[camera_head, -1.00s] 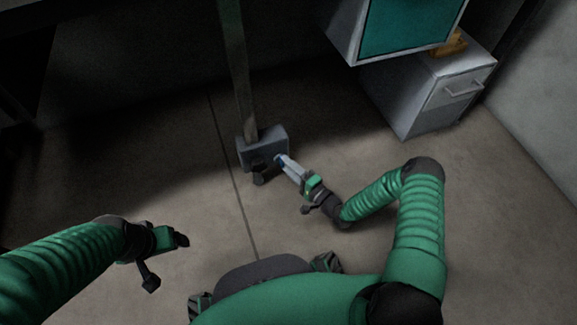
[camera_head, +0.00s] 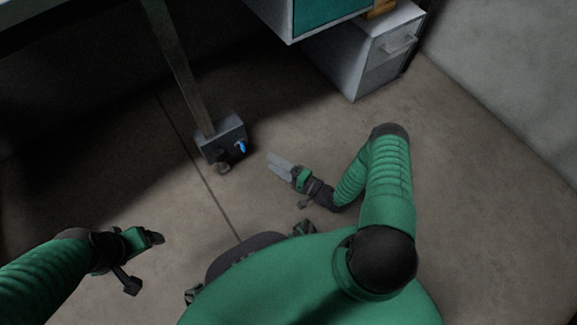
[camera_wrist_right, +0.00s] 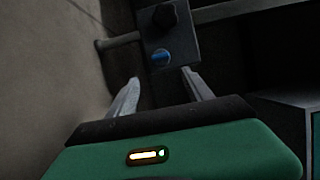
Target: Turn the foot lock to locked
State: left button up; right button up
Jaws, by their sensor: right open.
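The foot lock is a blue knob (camera_head: 241,147) on the front of a grey block (camera_head: 212,142) at the bottom of a post. In the right wrist view the blue knob (camera_wrist_right: 161,57) shows on the grey block (camera_wrist_right: 158,45), beyond my fingertips. My right gripper (camera_head: 270,160) is open and empty, to the right of the knob and apart from it. Its two fingers also show spread in the right wrist view (camera_wrist_right: 162,82). My left gripper (camera_head: 158,238) is over the floor at the lower left, away from the block; its finger gap is too small to tell.
A grey post (camera_head: 180,70) rises from the block. A grey drawer cabinet (camera_head: 365,60) stands at the upper right, by a teal-fronted unit (camera_head: 315,12). A dark caster-like part (camera_head: 223,168) sits below the block. Floor to the right is clear.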

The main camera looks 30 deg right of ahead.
pick_arm(q)
jog(key=shift+w+p+v, duration=0.25)
jog(key=shift+p+v, duration=0.5)
jog(key=shift+v, duration=0.45)
pick_arm(e)
jog(key=v, duration=0.6)
jog(key=shift+s, duration=0.15)
pick_arm(q)
jog(key=shift+r, duration=0.1)
